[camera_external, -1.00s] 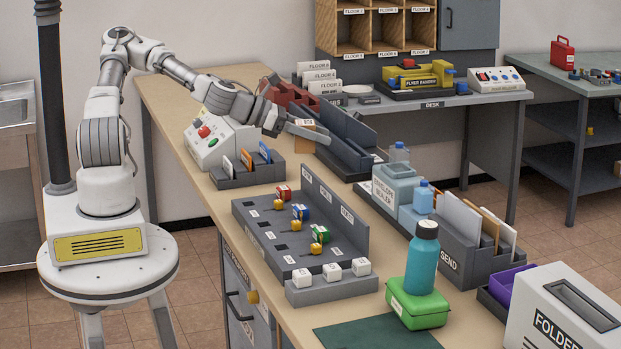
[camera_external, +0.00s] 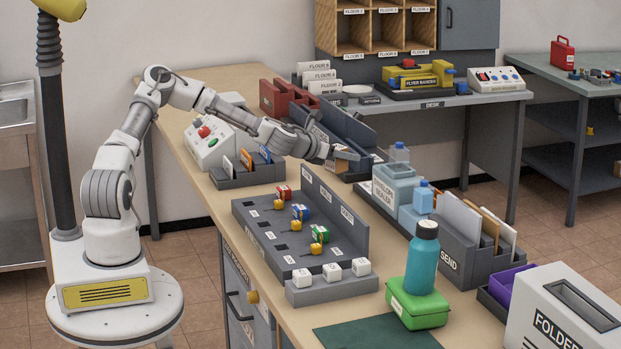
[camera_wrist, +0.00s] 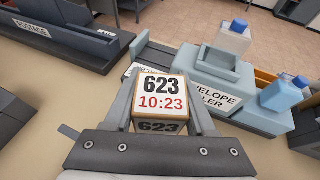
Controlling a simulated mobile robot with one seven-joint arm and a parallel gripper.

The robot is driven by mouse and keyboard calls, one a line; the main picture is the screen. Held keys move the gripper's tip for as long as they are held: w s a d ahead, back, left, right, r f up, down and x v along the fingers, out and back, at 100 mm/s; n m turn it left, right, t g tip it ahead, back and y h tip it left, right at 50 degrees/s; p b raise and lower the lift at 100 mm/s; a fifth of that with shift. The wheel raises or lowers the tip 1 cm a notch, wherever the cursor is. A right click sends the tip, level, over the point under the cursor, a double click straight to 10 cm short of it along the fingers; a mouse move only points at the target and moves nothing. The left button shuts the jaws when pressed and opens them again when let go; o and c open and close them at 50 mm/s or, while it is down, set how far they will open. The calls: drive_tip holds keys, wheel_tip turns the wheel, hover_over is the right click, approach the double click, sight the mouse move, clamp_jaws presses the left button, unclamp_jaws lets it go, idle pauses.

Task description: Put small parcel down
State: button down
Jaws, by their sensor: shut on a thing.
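The small parcel (camera_wrist: 160,84) is a tan box with a white face that reads 623 in black and 10:23 in red. My gripper (camera_wrist: 161,101) is shut on it in the wrist view, one finger on each side. In the external view my gripper (camera_external: 345,153) is over the worktable (camera_external: 205,77), between the dark postage rack and the envelope sealer. The parcel is hard to make out there. I cannot tell whether its underside touches the table.
The envelope sealer (camera_external: 393,188) stands close to the right of my gripper, also in the wrist view (camera_wrist: 215,92). The dark postage rack (camera_wrist: 50,35) is at upper left. A key rack (camera_external: 300,230) and a card holder (camera_external: 245,172) stand nearer. Bare tabletop (camera_wrist: 60,95) shows left of the parcel.

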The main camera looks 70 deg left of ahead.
drive_tip(key=w+d+r+n+g+y+b, duration=0.2)
drive_tip(key=w+r+n+g+y+b, duration=0.4)
drive_tip(key=r+b, duration=0.4)
drive_tip(key=s+d+f+n+g+y+b, duration=0.1)
drive_tip(key=d+f, duration=0.4)
drive_tip(key=d, duration=0.3)
drive_tip(key=s+d+f+n+b, duration=0.1)
drive_tip(key=d+f, duration=0.4)
drive_tip(key=d, duration=0.3)
drive_tip(key=s+d+f+n+g+y+b, duration=0.1)
drive_tip(key=s+d+f+n, duration=0.1)
drive_tip(key=d+f, duration=0.5)
drive_tip(key=shift+w+d+f+b, duration=0.1)
drive_tip(key=shift+d+f+b, duration=0.2)
drive_tip(key=shift+f, duration=0.5)
drive_tip(key=shift+w+d+f+b, duration=0.1)
drive_tip(key=shift+d+f+b, duration=0.15)
drive_tip(key=shift+f, duration=0.6)
drive_tip(key=shift+w+d+f+b, duration=0.1)
drive_tip(key=shift+d+f+b, duration=0.2)
drive_tip(key=shift+f, duration=0.5)
drive_tip(key=shift+a+f+b, duration=0.1)
drive_tip(key=shift+f+b, duration=0.4)
drive_tip(key=shift+b, duration=0.05)
drive_tip(key=shift+c, duration=0.7)
unclamp_jaws()
